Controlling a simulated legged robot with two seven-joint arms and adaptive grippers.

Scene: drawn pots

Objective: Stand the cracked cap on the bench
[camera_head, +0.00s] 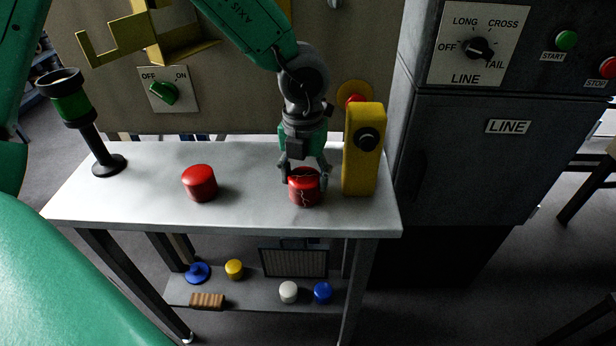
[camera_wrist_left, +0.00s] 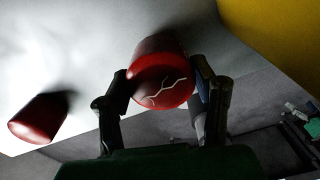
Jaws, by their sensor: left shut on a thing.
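The cracked cap (camera_head: 304,190) is red with pale crack lines, on or just above the right part of the grey bench (camera_head: 245,212); I cannot tell if it touches. My left gripper (camera_head: 305,172) comes down from above and is shut on it, one finger on each side. In the left wrist view the cracked cap (camera_wrist_left: 161,78) sits between the fingertips (camera_wrist_left: 162,88), its crack lines facing the camera. A plain red cap (camera_head: 200,183) stands on the bench to the left, and also shows in the left wrist view (camera_wrist_left: 38,120). My right gripper is not seen.
A yellow box with a black knob (camera_head: 361,150) stands close right of the cracked cap. A black and green lamp-like stand (camera_head: 90,125) is at the bench's left. Several small caps, including a white one (camera_head: 289,291), lie on the lower shelf. The bench between the red caps is clear.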

